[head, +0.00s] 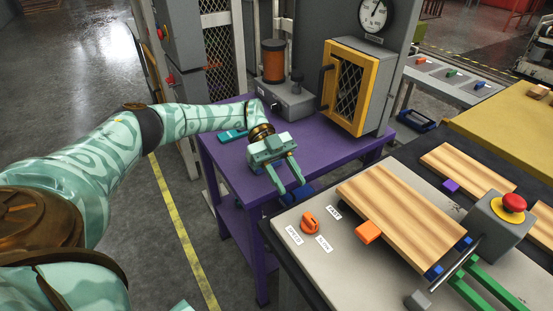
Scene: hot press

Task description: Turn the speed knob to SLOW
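The orange speed knob (311,224) sits on the grey panel top (283,217) at the near left corner. A SPEED label (294,235) lies to its left, a FAST label (334,212) to its upper right and a SLOW label (324,243) to its lower right. I cannot tell clearly which label the knob points at. My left gripper (291,187) is open and empty, with its two fingers apart. It hangs above and to the upper left of the knob, not touching it.
A wooden board (400,215) with an orange block (368,232) at its edge lies right of the knob. A red emergency button (514,202) stands further right. Green bars (495,290) and a metal rod are near the front. A purple table (350,148) with a yellow-framed cabinet (350,88) is behind.

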